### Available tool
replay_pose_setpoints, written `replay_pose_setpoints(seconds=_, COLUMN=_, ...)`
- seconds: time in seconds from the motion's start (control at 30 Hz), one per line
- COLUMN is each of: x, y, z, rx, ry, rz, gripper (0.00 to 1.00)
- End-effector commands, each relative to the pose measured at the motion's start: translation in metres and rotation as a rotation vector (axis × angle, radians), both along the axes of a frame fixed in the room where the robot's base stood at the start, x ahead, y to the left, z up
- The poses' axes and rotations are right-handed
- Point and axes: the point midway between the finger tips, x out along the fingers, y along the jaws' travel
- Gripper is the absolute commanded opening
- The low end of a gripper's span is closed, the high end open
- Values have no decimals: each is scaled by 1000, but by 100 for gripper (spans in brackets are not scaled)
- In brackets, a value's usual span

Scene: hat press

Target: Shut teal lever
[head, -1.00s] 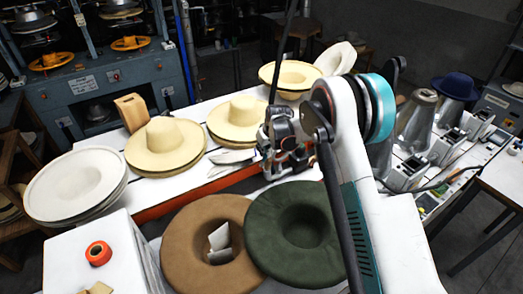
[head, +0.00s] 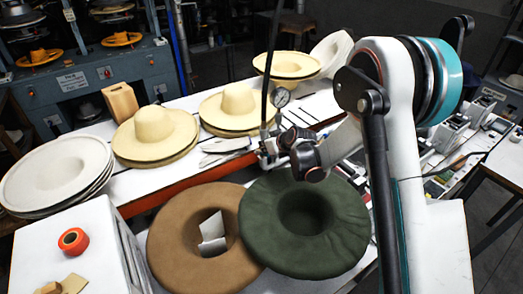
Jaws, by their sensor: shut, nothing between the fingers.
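I cannot make out a teal lever in the head view. The large teal ring near the right is on my own arm. My gripper (head: 268,153) is small and dark, at the end of the arm above the white table, beyond the green hat. It looks shut and empty; its fingertips are hard to make out. A thin dark upright rod (head: 271,60) and a round gauge (head: 281,97) show right by it; I cannot tell whether they touch it. My arm hides part of the table's right side.
A brown hat (head: 180,245) and a green hat (head: 345,225) lie in front. Straw hats (head: 155,135) and white hats (head: 45,180) stand on the white table (head: 190,180). An orange tape roll (head: 73,240) sits at the front left. Grey presses (head: 85,80) stand behind.

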Motion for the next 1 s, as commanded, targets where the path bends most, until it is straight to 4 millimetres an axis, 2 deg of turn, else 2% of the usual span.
replay_pose_setpoints(seconds=0.03, x=-4, y=-4, z=-12, rx=25, ry=-35, rz=-3, gripper=0)
replay_pose_setpoints(seconds=0.1, x=-8, y=-6, z=-16, rx=59, ry=-85, rz=-3, gripper=0)
replay_pose_setpoints(seconds=0.4, x=-19, y=-13, z=-30, rx=51, ry=-75, rz=1, gripper=0)
replay_pose_setpoints(seconds=1.0, x=-25, y=-17, z=-42, rx=49, ry=-72, rz=2, gripper=0)
